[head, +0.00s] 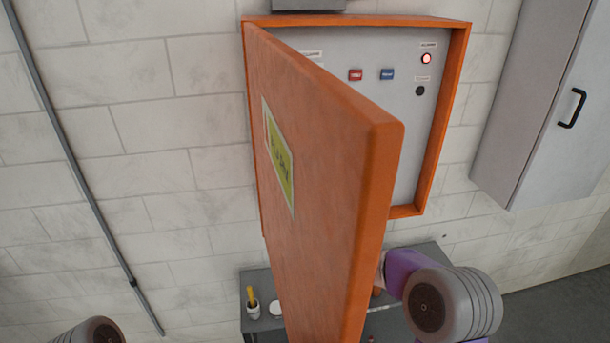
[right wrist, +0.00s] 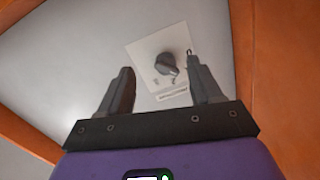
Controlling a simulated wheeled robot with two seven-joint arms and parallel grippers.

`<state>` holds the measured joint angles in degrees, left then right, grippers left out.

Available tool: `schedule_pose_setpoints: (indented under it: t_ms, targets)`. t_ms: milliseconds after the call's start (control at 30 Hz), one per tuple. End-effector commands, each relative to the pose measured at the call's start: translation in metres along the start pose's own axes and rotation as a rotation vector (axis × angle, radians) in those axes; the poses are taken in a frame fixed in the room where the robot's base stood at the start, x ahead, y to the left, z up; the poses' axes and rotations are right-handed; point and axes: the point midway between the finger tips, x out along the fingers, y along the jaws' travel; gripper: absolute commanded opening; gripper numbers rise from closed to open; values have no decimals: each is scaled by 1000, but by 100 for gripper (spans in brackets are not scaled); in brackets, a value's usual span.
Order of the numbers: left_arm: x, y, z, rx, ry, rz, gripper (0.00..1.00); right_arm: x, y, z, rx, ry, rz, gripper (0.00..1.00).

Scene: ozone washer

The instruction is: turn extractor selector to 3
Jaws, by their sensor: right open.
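The extractor selector (right wrist: 167,64) is a dark rotary knob on a white square plate (right wrist: 148,68) on the grey panel, seen in the right wrist view. The small marks around it are too small to read. My right gripper (right wrist: 160,64) is open and empty. Its two dark fingers point towards the panel, with the knob showing between their tips, closer to the right finger. I cannot tell how far the tips are from it. In the head view the orange door hides the right gripper and selector. My left gripper is out of view.
The orange cabinet door (head: 320,150) stands open across the head view. A grey cabinet (head: 545,100) hangs at right. A grey table (head: 262,322) stands below.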

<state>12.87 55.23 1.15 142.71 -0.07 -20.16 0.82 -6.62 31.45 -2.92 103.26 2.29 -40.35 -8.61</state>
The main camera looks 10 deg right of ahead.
Motion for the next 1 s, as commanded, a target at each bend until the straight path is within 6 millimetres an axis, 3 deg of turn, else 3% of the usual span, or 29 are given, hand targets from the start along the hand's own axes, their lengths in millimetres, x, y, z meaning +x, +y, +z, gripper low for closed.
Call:
schedule_pose_setpoints:
  t_ms: [33, 167, 633, 1000]
  targets:
    - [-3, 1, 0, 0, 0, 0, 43, 1, -2, -17, -3, 30, 0, 64]
    - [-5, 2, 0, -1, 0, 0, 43, 7, -4, -31, -6, 60, -1, 64]
    - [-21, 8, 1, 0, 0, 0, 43, 63, -4, -33, -6, 57, -1, 64]
    - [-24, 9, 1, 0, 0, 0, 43, 78, -4, -33, -5, 57, -1, 64]
